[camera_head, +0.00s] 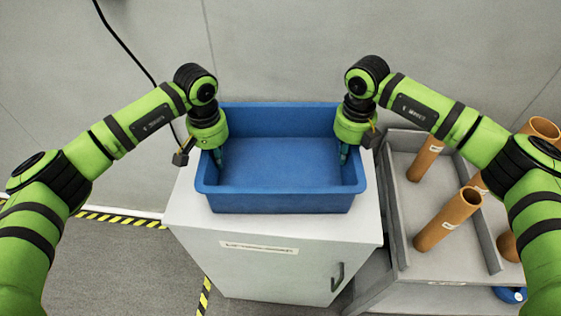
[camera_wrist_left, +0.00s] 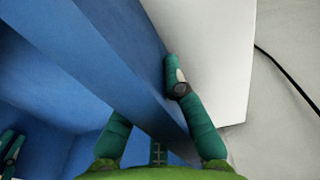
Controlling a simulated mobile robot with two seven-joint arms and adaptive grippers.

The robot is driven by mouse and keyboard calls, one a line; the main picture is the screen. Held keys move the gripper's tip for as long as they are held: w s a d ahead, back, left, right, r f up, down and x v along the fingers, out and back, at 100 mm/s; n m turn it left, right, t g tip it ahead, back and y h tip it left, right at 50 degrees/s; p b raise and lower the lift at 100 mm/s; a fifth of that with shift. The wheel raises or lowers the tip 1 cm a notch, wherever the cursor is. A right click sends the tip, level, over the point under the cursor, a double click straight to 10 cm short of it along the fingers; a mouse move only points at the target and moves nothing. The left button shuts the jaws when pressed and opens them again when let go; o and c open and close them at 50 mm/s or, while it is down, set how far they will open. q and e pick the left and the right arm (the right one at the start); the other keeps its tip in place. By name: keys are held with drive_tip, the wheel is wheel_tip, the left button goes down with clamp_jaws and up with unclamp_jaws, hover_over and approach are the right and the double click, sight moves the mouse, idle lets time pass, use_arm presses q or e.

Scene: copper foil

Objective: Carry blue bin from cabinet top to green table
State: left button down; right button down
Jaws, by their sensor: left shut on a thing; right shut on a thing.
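The blue bin (camera_head: 278,201) is an empty, open rectangular tub on top of the white cabinet (camera_head: 270,262) in the head view. My left gripper (camera_head: 218,158) is shut on the bin's left wall, and my right gripper (camera_head: 345,155) is shut on its right wall. In the left wrist view, the left gripper (camera_wrist_left: 160,135) has one finger inside and one outside the blue bin wall (camera_wrist_left: 125,60). The bin looks level; whether it touches the cabinet top cannot be told. No green table shows in these frames.
A grey cart (camera_head: 392,215) with several orange-brown tubes (camera_head: 448,220) stands right beside the cabinet. A grey wall (camera_head: 285,50) is close behind. A black cable (camera_head: 128,45) hangs at the upper left. Yellow-black tape (camera_head: 122,218) marks the floor at left.

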drive_tip(key=shift+r, duration=0.1)
